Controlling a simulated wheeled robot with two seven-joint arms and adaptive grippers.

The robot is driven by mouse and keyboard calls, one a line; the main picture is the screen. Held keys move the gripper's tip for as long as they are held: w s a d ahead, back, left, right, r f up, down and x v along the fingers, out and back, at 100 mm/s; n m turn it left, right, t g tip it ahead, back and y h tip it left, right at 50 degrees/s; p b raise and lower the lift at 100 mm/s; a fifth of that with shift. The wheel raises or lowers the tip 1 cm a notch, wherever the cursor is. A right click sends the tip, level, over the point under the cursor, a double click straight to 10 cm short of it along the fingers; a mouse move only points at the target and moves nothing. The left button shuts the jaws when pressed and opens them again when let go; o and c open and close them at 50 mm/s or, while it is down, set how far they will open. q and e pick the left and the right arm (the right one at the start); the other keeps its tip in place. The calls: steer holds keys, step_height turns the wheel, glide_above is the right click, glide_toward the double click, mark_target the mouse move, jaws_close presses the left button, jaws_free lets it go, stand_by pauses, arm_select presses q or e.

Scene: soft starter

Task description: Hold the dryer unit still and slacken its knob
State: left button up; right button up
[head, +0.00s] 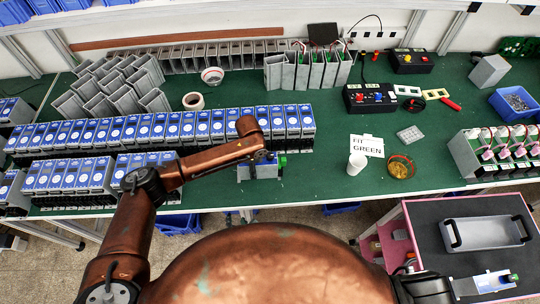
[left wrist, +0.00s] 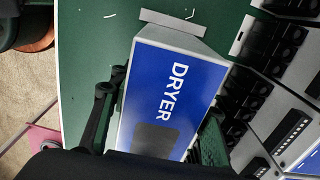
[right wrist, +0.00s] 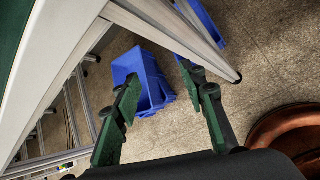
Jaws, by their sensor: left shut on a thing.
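The dryer unit (left wrist: 172,88) is a grey box with a blue face lettered DRYER and a dark square panel. My left gripper (left wrist: 160,108) is shut on it, with a finger along each side. In the head view my left arm reaches over the unit (head: 267,171) near the front edge of the green table, and the arm partly hides it. I cannot make out the knob in any view.
Rows of blue-faced units (head: 150,128) stand left of the left gripper. A white cup (head: 357,164), a FIT GREEN card (head: 367,146) and a round dish (head: 400,168) lie to the right. A cart (head: 440,222) with a grey tray stands front right. A blue bin (right wrist: 143,75) is below.

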mark_target(270, 159)
steer(key=s+a+r+n+t+y, duration=0.3)
steer(key=a+r+n, duration=0.55)
steer(key=r, duration=0.65)
steer(key=w+d+r+m+t+h, duration=0.1)
steer(key=w+d, duration=0.1)
steer(key=d, duration=0.2)
steer(key=w+d+r+m+t+h, duration=0.1)
steer(key=d+r+h, duration=0.1)
steer(key=d, duration=0.2)
steer(key=w+d+r+m+t+h, duration=0.1)
steer(key=w+d+m, duration=0.1)
steer(key=d, duration=0.2)
steer(key=shift+w+r+t+h, duration=0.3)
steer(key=shift+h, duration=0.1)
steer(key=w+d+r+m+t+h, duration=0.2)
steer(key=d+r+h, duration=0.3)
steer(key=d, duration=0.5)
steer(key=shift+y, duration=0.5)
steer(key=w, duration=0.3)
steer(key=w+d, duration=0.1)
steer(key=w, duration=0.2)
steer(key=w+d+r, duration=0.1)
steer(key=w, duration=0.3)
steer(key=shift+d, duration=0.1)
steer(key=shift+w+d, duration=0.15)
steer(key=shift+w, duration=0.7)
jaws_close()
